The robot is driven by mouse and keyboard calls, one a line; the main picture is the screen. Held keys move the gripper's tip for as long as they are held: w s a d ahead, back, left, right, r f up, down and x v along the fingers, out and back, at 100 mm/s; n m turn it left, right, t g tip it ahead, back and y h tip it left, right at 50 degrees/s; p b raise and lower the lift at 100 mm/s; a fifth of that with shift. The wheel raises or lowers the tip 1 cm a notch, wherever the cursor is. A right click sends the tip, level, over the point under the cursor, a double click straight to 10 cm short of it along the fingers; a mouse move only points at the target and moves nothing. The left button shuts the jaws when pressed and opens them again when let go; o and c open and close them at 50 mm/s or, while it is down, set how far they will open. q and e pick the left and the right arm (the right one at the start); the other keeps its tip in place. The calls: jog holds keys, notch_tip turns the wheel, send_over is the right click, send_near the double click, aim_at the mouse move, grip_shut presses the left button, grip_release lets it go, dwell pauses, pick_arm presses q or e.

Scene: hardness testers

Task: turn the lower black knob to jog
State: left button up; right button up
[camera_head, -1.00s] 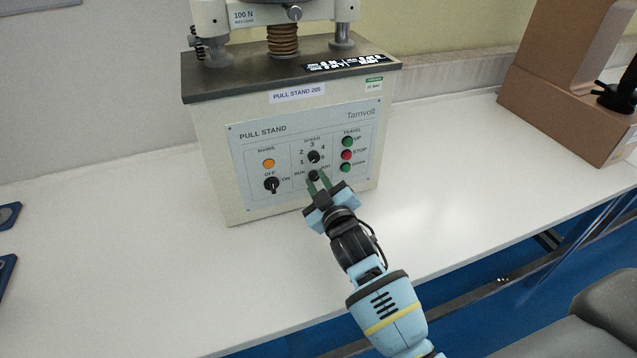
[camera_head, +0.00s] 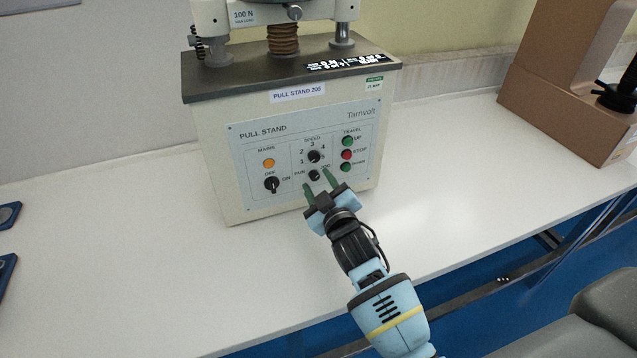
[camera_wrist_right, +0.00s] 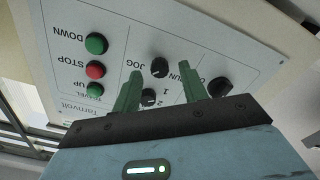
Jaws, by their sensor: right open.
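The lower black knob (camera_head: 314,175) sits on the pull stand's front panel between the RUN and JOG labels, below the speed knob (camera_head: 314,156). The lower knob also shows in the right wrist view (camera_wrist_right: 159,67), where the panel appears upside down. I cannot tell for sure which label its pointer faces. My right gripper (camera_head: 318,179) is open and empty, its two green fingers spread on either side of the lower knob with visible gaps. In the right wrist view the fingers reach up toward the panel. My left gripper is not in view.
The panel also holds the mains knob (camera_head: 271,184), an orange lamp (camera_head: 269,163), and the green UP (camera_head: 348,141), red STOP (camera_head: 347,155) and green DOWN (camera_head: 346,167) buttons. A cardboard box (camera_head: 560,120) stands at right. The white bench (camera_head: 150,260) is mostly clear.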

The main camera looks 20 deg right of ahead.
jog(key=s, duration=0.7)
jog(key=shift+d, duration=0.1)
jog(key=shift+s, duration=0.1)
